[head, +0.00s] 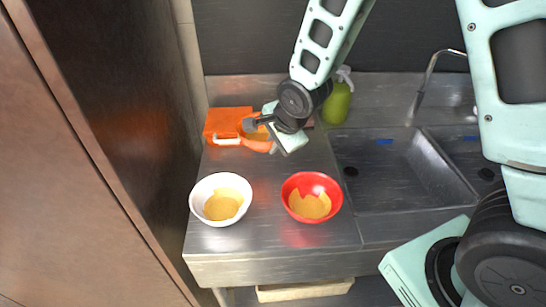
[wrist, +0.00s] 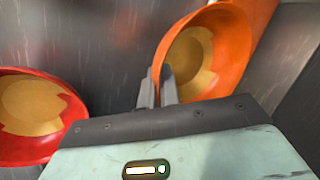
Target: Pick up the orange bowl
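The orange bowl (head: 257,145) is at the back left of the steel counter, partly hidden by my gripper (head: 253,122) in the head view. In the wrist view the orange bowl (wrist: 237,48) has a yellowish patch inside. My gripper's fingers (wrist: 157,88) are close together at the bowl's near left rim, one on the outside and one on the inside. They look shut on the rim. I cannot tell whether the bowl's base touches the surface under it.
A red bowl (head: 326,190) and a white bowl (head: 205,199) stand toward the counter's front. A green bottle (head: 337,103) stands at the back. A sink (head: 395,172) is at right, a tall brown panel (head: 90,150) at left.

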